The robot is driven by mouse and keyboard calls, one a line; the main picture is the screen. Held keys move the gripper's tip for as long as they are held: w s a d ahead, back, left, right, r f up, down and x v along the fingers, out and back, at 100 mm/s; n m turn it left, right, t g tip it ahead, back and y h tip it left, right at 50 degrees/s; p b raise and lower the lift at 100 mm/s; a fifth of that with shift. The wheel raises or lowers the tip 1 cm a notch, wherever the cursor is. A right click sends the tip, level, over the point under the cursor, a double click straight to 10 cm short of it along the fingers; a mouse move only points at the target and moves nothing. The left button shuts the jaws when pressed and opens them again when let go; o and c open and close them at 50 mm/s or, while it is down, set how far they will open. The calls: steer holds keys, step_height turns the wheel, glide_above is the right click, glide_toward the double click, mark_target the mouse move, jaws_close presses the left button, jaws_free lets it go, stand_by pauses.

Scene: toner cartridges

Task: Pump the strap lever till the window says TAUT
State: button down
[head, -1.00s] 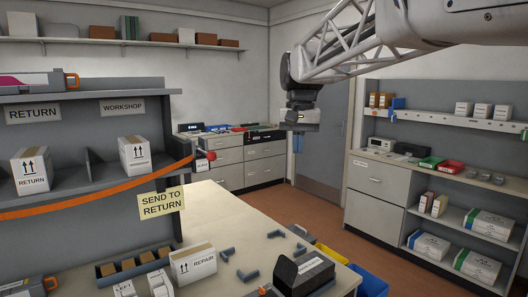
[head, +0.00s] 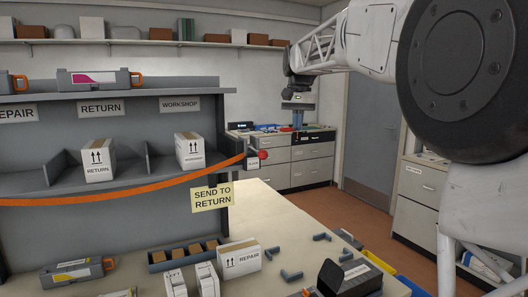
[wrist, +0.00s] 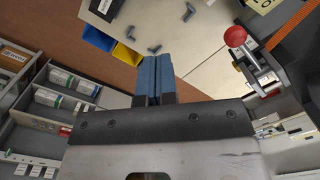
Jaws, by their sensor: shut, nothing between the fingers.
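The orange strap (head: 120,196) hangs in a sagging curve across the front of the grey shelf unit. At its right end, on the shelf's end post, is the strap lever with a red ball knob (head: 262,155). In the wrist view the red knob (wrist: 236,36) and the metal ratchet body (wrist: 262,80) are at the upper right. A small pale patch (head: 253,164) beside the knob may be the window; I cannot read it. My gripper (head: 298,124) hangs fingers down, right of the knob in the head view, apart from it. Its blue fingers (wrist: 155,72) are shut and empty.
White cartons (head: 98,160) stand in the shelf's bays. The worktable (head: 270,215) below carries a REPAIR carton (head: 239,259), grey corner brackets (head: 291,275) and a dark box (head: 350,280). Yellow and blue bins (wrist: 98,34) stand beyond its edge. Open air surrounds my gripper.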

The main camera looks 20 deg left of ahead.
glide_toward(263, 155)
steer(key=w+r, duration=0.1)
steer(key=w, duration=0.1)
steer(key=shift+a+g, duration=0.3)
steer(key=shift+a, duration=0.2)
steer(key=shift+s+d+f, duration=0.1)
steer(key=shift+s+f, duration=0.1)
steer(key=shift+f, duration=1.5)
steer(key=shift+s+f, duration=0.2)
steer(key=shift+f, duration=1.55)
steer(key=shift+f, duration=0.1)
steer(key=shift+f, duration=2.15)
